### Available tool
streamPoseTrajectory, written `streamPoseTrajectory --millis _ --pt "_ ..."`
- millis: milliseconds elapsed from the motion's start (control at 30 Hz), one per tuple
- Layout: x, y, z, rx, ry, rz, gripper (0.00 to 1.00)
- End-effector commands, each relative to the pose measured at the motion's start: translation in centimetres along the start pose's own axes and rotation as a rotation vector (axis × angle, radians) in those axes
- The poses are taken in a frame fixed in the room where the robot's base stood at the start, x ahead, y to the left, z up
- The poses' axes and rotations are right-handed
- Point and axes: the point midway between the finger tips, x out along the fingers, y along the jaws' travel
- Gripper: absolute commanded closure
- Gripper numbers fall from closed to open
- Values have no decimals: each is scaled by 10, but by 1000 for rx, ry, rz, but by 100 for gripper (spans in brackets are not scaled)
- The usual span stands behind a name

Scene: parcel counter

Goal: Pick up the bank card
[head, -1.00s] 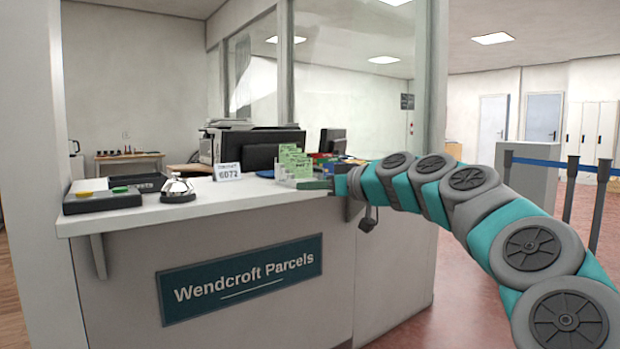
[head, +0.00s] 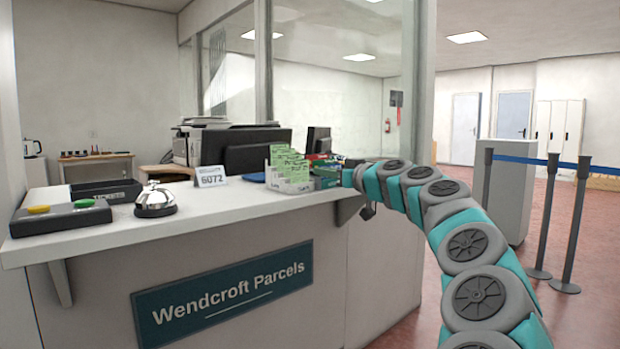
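I cannot make out a bank card anywhere in the head view. The white parcel counter (head: 240,205) bears several small items, and a card lying flat there could be too small to tell or hidden. My gripper (head: 350,174) is at the far end of my arm, at the counter's right end, just right of the leaflet holder. Its fingers are too small and too hidden by my arm to tell whether they are open or shut. I see nothing held in it.
On the counter are a bell (head: 155,201), a keypad-like box with coloured buttons (head: 60,217), a black tray (head: 105,193), a number sign (head: 210,176), a leaflet holder (head: 290,183) and a monitor (head: 245,154). Glass (head: 320,80) rises behind. Barrier posts (head: 573,225) stand right.

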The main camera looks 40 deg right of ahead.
Motion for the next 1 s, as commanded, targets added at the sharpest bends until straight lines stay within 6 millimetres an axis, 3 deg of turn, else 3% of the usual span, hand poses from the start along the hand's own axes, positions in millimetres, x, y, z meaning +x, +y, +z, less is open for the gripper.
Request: streamPoseTrajectory --millis 100,300,567,667,1000 --pt "19 -1 1 1 -4 0 89" --pt "34 -1 1 1 -2 -2 89" --pt "34 -1 1 1 -1 -1 89" --pt "34 -1 1 1 -1 -1 100" --pt "34 -1 1 1 -1 -1 100"
